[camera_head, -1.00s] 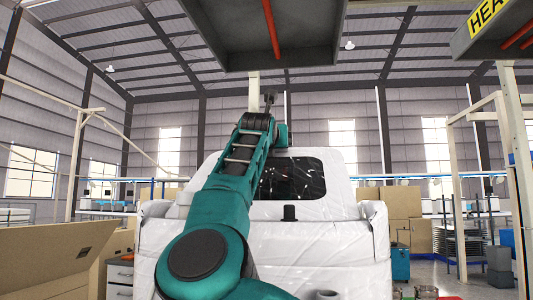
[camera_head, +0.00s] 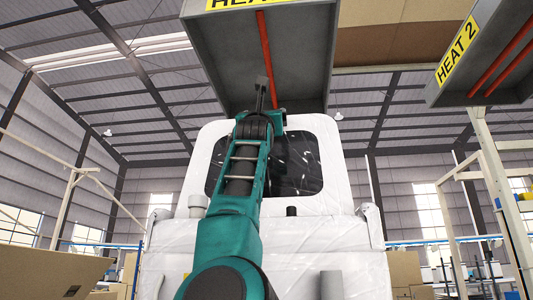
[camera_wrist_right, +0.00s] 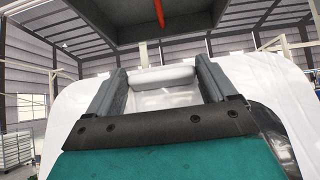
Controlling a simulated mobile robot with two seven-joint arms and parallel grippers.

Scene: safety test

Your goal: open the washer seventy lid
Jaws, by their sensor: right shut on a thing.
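The washer (camera_head: 270,265) is a large white machine straight ahead. Its white lid (camera_head: 306,124), with a dark window (camera_head: 300,165), stands steeply raised above the body. My right arm rises in front of it, and my right gripper (camera_head: 262,95) is at the lid's top edge. In the right wrist view, the grey fingers of my right gripper (camera_wrist_right: 160,80) are on either side of a white rounded part of the lid (camera_wrist_right: 164,77), and the gripper is shut on the lid. The exact contact is hard to see. My left gripper is not in view.
A grey overhead box (camera_head: 262,55) with a red bar hangs just above and behind the lid and my gripper. Another box marked HEAT 2 (camera_head: 457,54) hangs at the upper right. A tan panel (camera_head: 45,272) stands at lower left.

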